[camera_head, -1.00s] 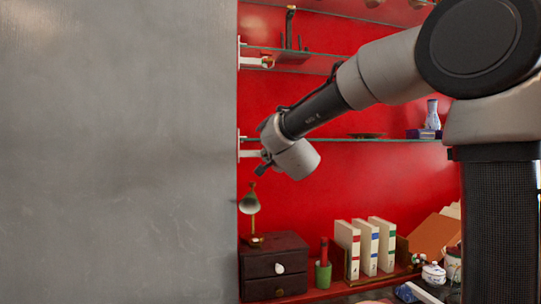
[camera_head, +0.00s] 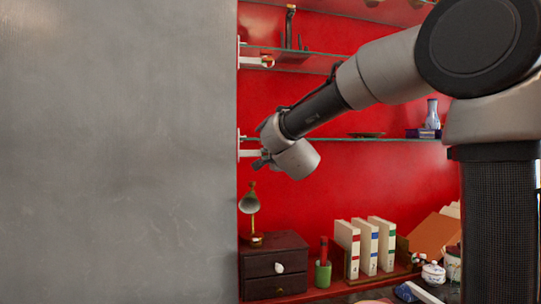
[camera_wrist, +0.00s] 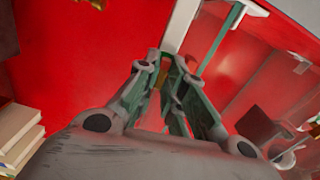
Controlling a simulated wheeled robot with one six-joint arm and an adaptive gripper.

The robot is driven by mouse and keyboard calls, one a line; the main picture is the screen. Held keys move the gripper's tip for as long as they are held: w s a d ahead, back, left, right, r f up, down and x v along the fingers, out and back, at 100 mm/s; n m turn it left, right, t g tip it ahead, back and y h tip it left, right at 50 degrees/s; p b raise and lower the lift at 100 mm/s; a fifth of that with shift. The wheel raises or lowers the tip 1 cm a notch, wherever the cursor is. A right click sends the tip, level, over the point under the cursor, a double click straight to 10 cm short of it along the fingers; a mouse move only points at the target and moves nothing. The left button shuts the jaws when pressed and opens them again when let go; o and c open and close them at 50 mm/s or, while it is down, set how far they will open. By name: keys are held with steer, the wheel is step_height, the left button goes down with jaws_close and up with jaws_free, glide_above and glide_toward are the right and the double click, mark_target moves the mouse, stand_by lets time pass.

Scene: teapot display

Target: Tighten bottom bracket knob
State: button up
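The bottom bracket (camera_head: 248,154) is a white arm under the lower glass shelf, beside the grey panel's edge. Its front end is hidden behind my gripper (camera_head: 259,162) in the head view. In the wrist view, the white bracket (camera_wrist: 181,24) comes down from the top to my gripper (camera_wrist: 162,65). The fingers converge there with a small brownish-gold knob (camera_wrist: 163,74) between the tips. They appear shut on it, though the knob is mostly covered.
The upper bracket (camera_head: 256,61) holds another glass shelf above. The grey panel (camera_head: 120,150) fills the left. Below stand a brass lamp (camera_head: 250,205), a dark drawer box (camera_head: 275,265) and several books (camera_head: 365,247). A small vase (camera_head: 432,114) stands right on the lower shelf.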

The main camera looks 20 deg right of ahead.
steer(key=shift+o, duration=1.4)
steer(key=s, duration=1.2)
